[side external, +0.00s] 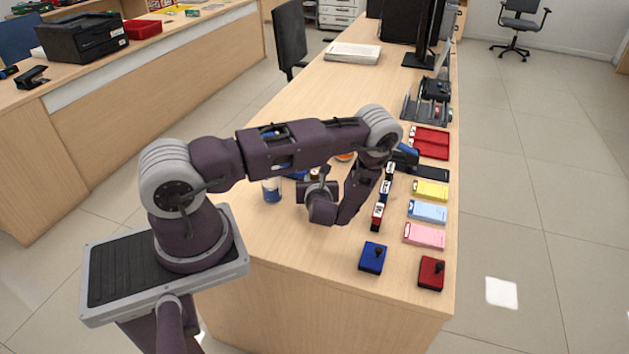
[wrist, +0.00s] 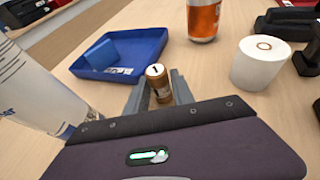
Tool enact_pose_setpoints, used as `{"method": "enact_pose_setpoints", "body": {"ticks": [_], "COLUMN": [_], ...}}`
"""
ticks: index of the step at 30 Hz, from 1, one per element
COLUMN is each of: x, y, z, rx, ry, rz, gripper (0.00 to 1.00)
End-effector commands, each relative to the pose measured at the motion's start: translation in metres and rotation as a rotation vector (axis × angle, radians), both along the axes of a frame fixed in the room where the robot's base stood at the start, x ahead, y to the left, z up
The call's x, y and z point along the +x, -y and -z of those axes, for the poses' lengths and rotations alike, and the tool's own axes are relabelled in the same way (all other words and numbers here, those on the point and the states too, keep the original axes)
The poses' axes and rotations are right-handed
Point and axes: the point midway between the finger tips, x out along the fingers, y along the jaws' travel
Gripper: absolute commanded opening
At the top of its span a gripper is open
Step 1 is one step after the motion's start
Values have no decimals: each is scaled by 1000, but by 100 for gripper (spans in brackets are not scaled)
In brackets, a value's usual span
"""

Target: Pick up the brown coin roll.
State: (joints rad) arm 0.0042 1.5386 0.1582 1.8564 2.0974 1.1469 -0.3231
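The brown coin roll (wrist: 159,84) stands about upright in the wrist view, with a pale top bearing a dark mark. My gripper (wrist: 160,92) has its two grey fingers on either side of the roll, one to the left and one to the right. They look close to its sides, but I cannot tell whether they touch it. The lower part of the roll is hidden behind the gripper body. In the side external view, the roll (side external: 314,174) is a small brown spot by my gripper (side external: 322,176), partly hidden by my arm.
A blue tray (wrist: 122,52) lies just behind the roll. A white paper roll (wrist: 260,66) and an orange bottle (wrist: 204,18) stand nearby. A white-and-blue container (wrist: 40,90) is close at left. Stamps and colored pads (side external: 425,235) line the counter's right side.

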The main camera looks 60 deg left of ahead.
Motion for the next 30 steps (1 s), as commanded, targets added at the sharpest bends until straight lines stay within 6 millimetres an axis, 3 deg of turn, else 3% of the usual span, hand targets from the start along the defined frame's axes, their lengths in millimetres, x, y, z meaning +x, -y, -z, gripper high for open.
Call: {"method": "enact_pose_setpoints", "body": {"ticks": [8, 12, 13, 23, 26, 30], "x": [3, 2, 2, 3, 3, 4], "y": [-7, -7, -7, -7, -6, -6], "z": [3, 3, 3, 1, -9, -38], "rx": [0, 0, 0, 1, 2, 1], "ry": [-1, -1, 0, 0, 2, 3], "rz": [-1, -1, -1, -1, 0, 0], "gripper": [29, 2, 0, 0, 0, 0]}}
